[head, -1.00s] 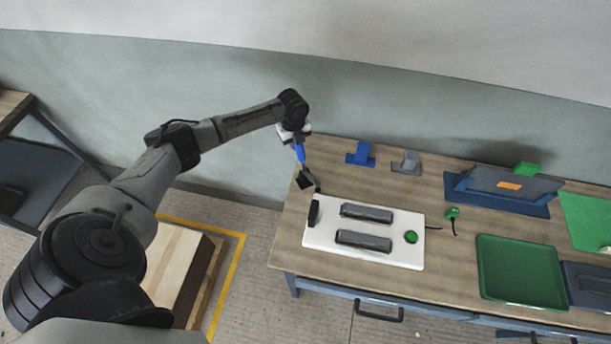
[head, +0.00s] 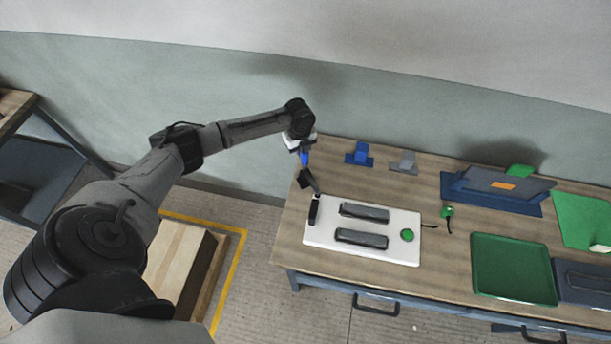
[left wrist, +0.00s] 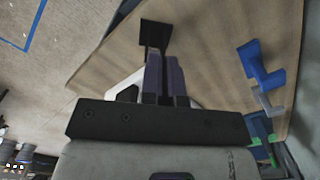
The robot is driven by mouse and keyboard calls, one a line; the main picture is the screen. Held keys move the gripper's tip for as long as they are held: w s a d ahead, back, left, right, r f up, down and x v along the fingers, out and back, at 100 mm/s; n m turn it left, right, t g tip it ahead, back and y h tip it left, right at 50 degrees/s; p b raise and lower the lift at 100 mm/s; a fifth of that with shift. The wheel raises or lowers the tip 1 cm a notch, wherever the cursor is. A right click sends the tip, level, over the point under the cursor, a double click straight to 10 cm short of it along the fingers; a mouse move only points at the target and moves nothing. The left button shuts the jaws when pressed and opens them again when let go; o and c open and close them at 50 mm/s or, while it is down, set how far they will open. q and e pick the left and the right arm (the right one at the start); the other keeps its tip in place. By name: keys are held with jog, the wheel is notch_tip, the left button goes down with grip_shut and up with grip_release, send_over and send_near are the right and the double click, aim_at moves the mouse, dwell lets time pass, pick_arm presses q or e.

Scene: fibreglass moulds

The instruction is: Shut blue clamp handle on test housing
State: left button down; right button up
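My left gripper (head: 305,160) hangs over the back left corner of the wooden table. Its dark blue-purple fingers (left wrist: 165,80) are close together in the left wrist view, with only a thin gap and nothing seen held. A black square-ended lever (head: 305,178) lies just below the fingers, beside a white plate (head: 385,252); it also shows beyond the fingertips (left wrist: 155,33). The plate has two dark bars, a black block and a green button. A blue upright piece on a base (head: 360,153) stands behind the plate, apart from the gripper. I cannot tell which part is the clamp handle.
A grey upright piece (head: 404,163) stands right of the blue one. A blue stand with a grey panel (head: 490,200), a green tray (head: 512,272) and a green mat (head: 590,222) fill the right side. The wall runs close behind the table.

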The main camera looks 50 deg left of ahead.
pick_arm(q)
notch_tip(320, 180, up, 7)
jog(key=a+p, duration=0.1)
jog(key=p, duration=0.5)
jog(key=shift+a+r+p, duration=0.2)
jog(key=shift+a+p, duration=0.05)
jog(key=shift+p, duration=0.05)
dwell(0.4)
